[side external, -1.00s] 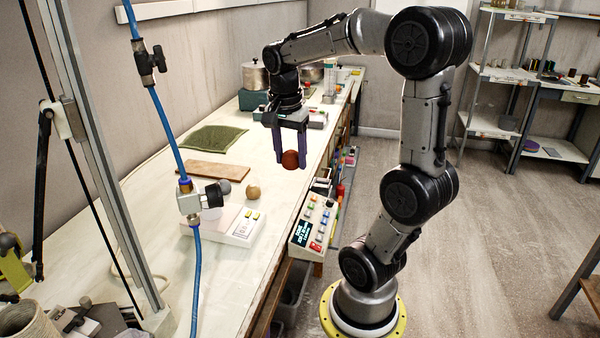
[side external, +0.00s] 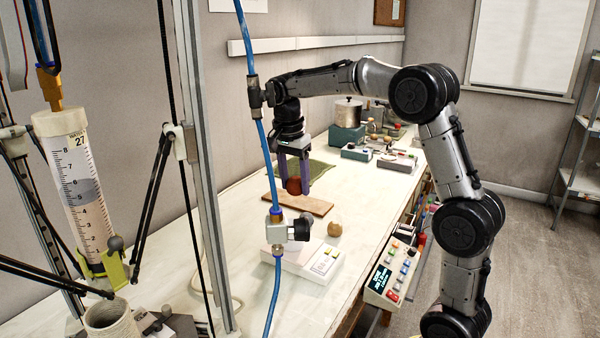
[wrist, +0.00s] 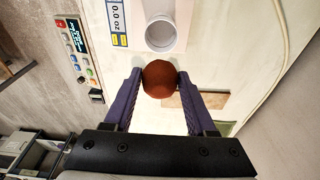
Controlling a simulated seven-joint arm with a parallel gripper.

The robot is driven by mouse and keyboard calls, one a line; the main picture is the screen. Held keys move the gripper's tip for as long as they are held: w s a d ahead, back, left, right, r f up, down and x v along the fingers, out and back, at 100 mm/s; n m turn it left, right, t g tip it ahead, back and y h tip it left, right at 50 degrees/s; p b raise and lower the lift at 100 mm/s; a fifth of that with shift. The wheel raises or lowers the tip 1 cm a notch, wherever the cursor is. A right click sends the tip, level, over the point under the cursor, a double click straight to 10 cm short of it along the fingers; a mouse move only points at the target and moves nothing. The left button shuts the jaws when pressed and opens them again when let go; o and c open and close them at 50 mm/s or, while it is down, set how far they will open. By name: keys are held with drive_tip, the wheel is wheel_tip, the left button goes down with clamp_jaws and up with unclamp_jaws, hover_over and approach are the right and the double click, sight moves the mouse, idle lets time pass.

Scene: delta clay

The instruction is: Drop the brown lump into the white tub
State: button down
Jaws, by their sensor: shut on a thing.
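The brown lump (side external: 294,185) is a rounded reddish-brown ball. In the wrist view the lump (wrist: 159,79) sits between both fingertips. The white tub (wrist: 161,34) is round, open at the top and looks empty, just beyond the lump in that view.
A tan ball (side external: 334,229) lies on the bench (side external: 225,232) near the scale. A wooden board (side external: 313,204) and a green cloth (side external: 318,169) lie behind. The blue hose and valve (side external: 277,229) hang across the side camera's line of sight. A button panel (side external: 391,272) is at the bench's front edge.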

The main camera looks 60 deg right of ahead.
sight(295, 194)
drive_tip(key=shift+f, duration=1.8)
drive_tip(key=shift+c, duration=0.7)
unclamp_jaws()
drive_tip(key=shift+r, duration=0.1)
wheel_tip(295, 194, up, 14)
drive_tip(key=a, duration=0.2)
drive_tip(key=shift+f, duration=0.25)
